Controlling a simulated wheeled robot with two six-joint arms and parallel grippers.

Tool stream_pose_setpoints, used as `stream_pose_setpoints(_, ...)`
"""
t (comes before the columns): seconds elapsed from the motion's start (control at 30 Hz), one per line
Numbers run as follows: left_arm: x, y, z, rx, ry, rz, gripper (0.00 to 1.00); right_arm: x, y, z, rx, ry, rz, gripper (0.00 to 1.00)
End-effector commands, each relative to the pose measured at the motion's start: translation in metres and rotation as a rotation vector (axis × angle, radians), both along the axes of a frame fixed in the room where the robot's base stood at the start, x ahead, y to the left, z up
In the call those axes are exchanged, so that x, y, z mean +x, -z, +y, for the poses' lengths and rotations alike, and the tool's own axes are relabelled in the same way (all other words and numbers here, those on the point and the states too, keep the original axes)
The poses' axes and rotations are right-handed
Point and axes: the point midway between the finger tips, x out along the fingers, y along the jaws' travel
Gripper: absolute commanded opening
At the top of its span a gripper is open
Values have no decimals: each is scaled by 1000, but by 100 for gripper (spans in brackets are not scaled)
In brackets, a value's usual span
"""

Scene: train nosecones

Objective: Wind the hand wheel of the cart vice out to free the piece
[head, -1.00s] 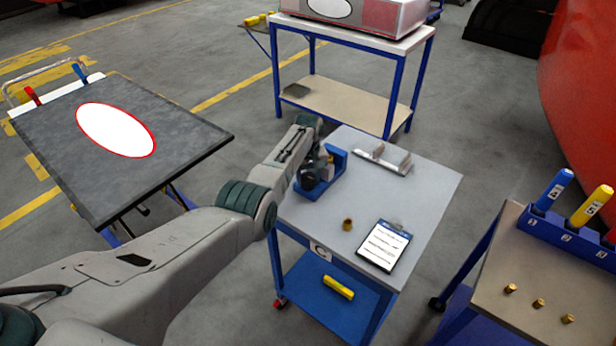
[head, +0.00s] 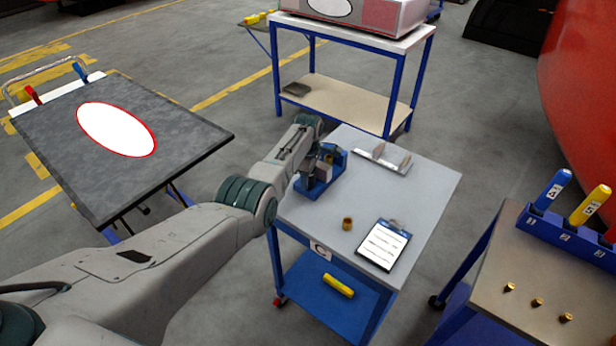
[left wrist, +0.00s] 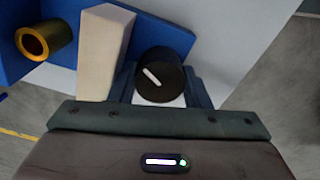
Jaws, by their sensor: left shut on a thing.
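The cart vice (head: 322,187) is a blue block on the grey top of the cart, partly hidden behind my left wrist in the head view. In the left wrist view its blue body (left wrist: 62,12) shows with a pale jaw block (left wrist: 104,50). A black round hand wheel (left wrist: 162,75) with a white mark sits right of that block. A brass ring-shaped piece (left wrist: 34,42) shows left of the block, against the blue body; I cannot tell whether it is clamped. My left gripper (left wrist: 163,92) is shut on the hand wheel, its fingers on either side. My right gripper is out of view.
On the cart top (head: 425,190) are a loose brass bush (head: 347,224), a clipboard (head: 384,243) and a metal bracket (head: 383,160). A dark panel (head: 70,150) stands at left. A side table (head: 500,270) with several brass bushes stands at right.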

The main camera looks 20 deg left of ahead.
Motion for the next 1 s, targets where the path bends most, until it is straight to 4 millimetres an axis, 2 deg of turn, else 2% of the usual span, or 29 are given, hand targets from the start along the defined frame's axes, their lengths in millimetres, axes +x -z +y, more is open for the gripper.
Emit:
stream_pose_setpoints(0.4,3,-4,1,2,-264,-7,20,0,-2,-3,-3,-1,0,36)
stream_pose_setpoints(1.0,3,-4,1,1,-335,-7,20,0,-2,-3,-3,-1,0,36)
